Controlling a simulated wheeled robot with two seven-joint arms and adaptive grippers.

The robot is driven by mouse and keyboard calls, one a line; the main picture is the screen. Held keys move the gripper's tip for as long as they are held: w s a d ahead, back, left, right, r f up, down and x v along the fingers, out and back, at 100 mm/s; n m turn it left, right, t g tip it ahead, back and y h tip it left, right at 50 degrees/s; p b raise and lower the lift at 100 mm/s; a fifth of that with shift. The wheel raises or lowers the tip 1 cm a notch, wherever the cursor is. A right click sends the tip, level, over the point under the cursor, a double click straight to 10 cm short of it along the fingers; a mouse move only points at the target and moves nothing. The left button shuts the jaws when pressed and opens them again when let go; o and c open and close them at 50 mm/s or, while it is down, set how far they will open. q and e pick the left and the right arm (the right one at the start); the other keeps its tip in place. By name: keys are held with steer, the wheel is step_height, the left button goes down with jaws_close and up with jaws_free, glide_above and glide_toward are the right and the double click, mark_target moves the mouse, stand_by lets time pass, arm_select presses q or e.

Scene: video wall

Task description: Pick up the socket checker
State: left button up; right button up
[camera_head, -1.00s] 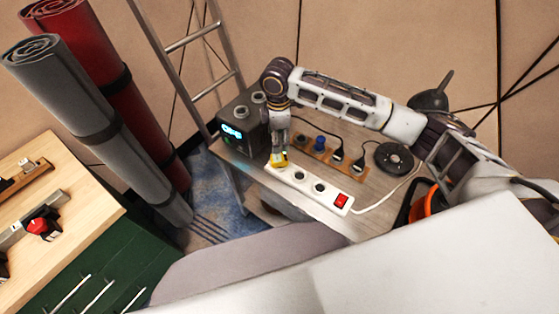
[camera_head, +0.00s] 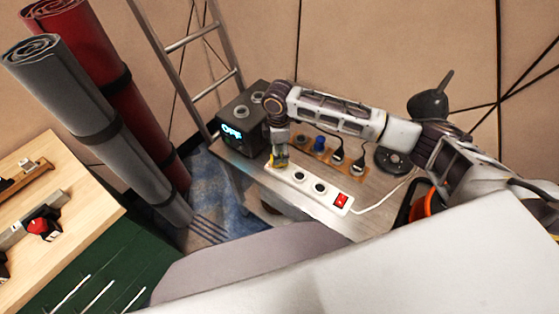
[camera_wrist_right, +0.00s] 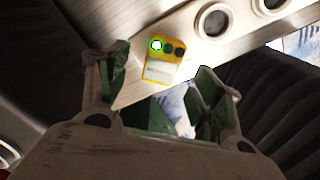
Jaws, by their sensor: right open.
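The socket checker (camera_wrist_right: 163,60) is a small yellow block with a lit green light, two dark lights and a pale label. It sits at the left end of the white power strip (camera_head: 318,187) on the workbench; in the head view it is partly hidden by my gripper. My right gripper (camera_head: 279,160) is over that end of the strip. In the right wrist view the gripper (camera_wrist_right: 158,88) is open, and the checker shows beyond its fingertips, between their lines, with no clear contact. My left gripper is not in view.
Behind the strip are a wooden socket board (camera_head: 320,150) with plugs, a dark box with a lit display (camera_head: 232,133) at the left, and a black disc (camera_head: 393,160) at the right. A metal ladder (camera_head: 190,60) stands behind the bench. The strip's white cord runs right.

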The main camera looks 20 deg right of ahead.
steer(key=f, duration=0.3)
steer(key=shift+s+d+f, duration=0.15)
steer(key=shift+s+f, duration=0.05)
steer(key=shift+f, duration=0.05)
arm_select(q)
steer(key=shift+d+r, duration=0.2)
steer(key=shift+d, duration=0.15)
arm_select(e)
steer(key=shift+f, duration=0.8)
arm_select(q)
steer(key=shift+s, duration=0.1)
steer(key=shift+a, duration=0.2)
arm_select(e)
steer(key=c, duration=1.2)
steer(key=shift+r, duration=0.15)
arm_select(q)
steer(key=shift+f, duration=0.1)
arm_select(e)
steer(key=shift+r, duration=4.95)
steer(key=shift+f, duration=0.1)
